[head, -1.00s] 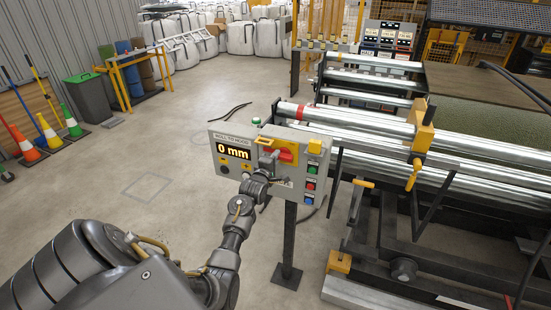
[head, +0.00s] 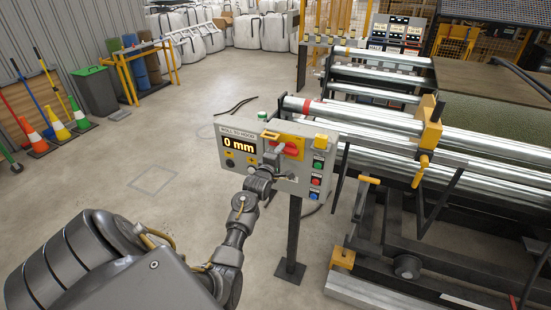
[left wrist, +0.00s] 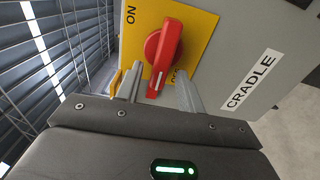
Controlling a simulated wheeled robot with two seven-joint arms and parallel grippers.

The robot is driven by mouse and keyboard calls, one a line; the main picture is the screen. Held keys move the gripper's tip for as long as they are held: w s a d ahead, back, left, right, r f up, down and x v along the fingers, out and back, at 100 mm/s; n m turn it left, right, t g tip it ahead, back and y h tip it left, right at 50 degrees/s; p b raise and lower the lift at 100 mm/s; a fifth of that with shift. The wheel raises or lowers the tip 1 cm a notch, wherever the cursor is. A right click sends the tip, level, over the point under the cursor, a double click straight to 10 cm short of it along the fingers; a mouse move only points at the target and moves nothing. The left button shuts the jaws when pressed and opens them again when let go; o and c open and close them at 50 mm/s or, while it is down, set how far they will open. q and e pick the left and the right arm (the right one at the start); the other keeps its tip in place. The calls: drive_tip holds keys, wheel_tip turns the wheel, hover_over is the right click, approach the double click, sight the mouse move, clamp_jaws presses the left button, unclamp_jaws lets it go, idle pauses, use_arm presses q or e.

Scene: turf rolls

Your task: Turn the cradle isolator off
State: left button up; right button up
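The cradle isolator is a red rotary handle (left wrist: 165,50) on a yellow plate (left wrist: 193,25). "ON" shows at the plate's upper left in the left wrist view, and "OFF" is partly hidden beside the handle's lower end. The white mark on the handle is at this lower end, near "OFF". A "CRADLE" label is to its right. My left gripper (left wrist: 160,92) is open, one finger on each side of the handle's lower end, with visible gaps. In the head view, the left gripper (head: 275,156) partly covers the red handle (head: 292,148). My right gripper is not in view.
The grey control box (head: 228,178) stands on a post (head: 294,235) and carries a "0 mm" display (head: 239,145) and several push buttons (head: 317,181). Metal rollers (head: 400,125) and a yellow clamp (head: 430,135) are close on the right.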

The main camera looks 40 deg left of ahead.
use_arm(q)
drive_tip(key=b+v, duration=0.2)
drive_tip(key=v, duration=0.7)
drive_tip(key=shift+s, duration=0.4)
drive_tip(key=shift+d, duration=0.15)
